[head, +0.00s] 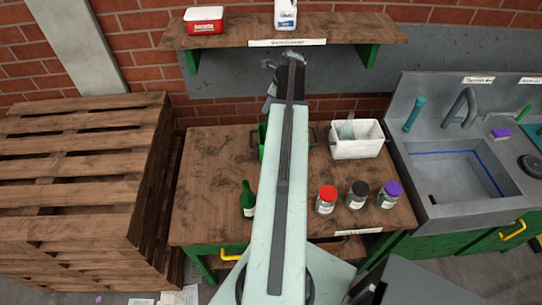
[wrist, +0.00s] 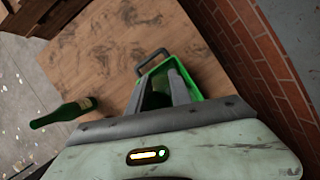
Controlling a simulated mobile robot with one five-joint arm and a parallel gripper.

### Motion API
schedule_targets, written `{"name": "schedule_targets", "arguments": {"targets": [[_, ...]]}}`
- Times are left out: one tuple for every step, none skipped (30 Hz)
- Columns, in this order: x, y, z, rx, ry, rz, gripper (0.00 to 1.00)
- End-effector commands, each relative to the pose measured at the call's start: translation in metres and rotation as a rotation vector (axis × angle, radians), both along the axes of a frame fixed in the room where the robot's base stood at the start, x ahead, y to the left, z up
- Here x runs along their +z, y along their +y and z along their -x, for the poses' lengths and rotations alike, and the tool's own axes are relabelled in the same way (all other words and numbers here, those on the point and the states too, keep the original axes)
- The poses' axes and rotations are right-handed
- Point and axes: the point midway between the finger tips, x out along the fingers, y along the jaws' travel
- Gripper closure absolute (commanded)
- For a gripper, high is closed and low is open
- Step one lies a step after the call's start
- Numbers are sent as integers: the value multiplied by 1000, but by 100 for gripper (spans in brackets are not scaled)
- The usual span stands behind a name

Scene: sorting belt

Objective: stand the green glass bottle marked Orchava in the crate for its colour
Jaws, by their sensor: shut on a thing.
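A green glass bottle (head: 248,199) stands on the wooden table, left of my arm; its pale label is too small to read. It also shows in the wrist view (wrist: 64,113). A green crate (head: 262,142) is mostly hidden behind my arm in the head view. In the wrist view, its green rim (wrist: 151,64) and dark handle show.
A white crate (head: 357,149) with clear or pale glass inside stands at the table's back right. Jars with red (head: 327,200), black (head: 357,195) and purple (head: 389,194) lids stand front right. Stacked pallets (head: 75,180) are left, a sink (head: 455,175) right, a shelf (head: 350,28) above.

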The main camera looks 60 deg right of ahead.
Motion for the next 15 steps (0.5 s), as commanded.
{"name": "schedule_targets", "arguments": {"targets": [[-1, 0, 0, 0, 0, 0, 100], [0, 0, 0, 0, 0, 0, 100], [-1, 0, 0, 0, 0, 0, 100], [-2, 0, 0, 0, 0, 0, 100], [-5, 0, 0, 0, 0, 0, 100], [-10, 0, 0, 1, 0, 0, 100], [-16, 0, 0, 1, 0, 0, 100], [-22, 0, 0, 1, 0, 0, 100], [-31, 0, -1, 1, 0, 0, 100], [-38, 0, -1, 1, 0, 0, 100], [-45, 0, -1, 1, 0, 0, 100], [-54, 1, -1, 1, 0, 0, 100], [-60, 1, -1, 1, 0, 0, 100], [-64, 1, -1, 1, 0, 0, 100], [-67, 1, -1, 1, 0, 0, 100]]}}
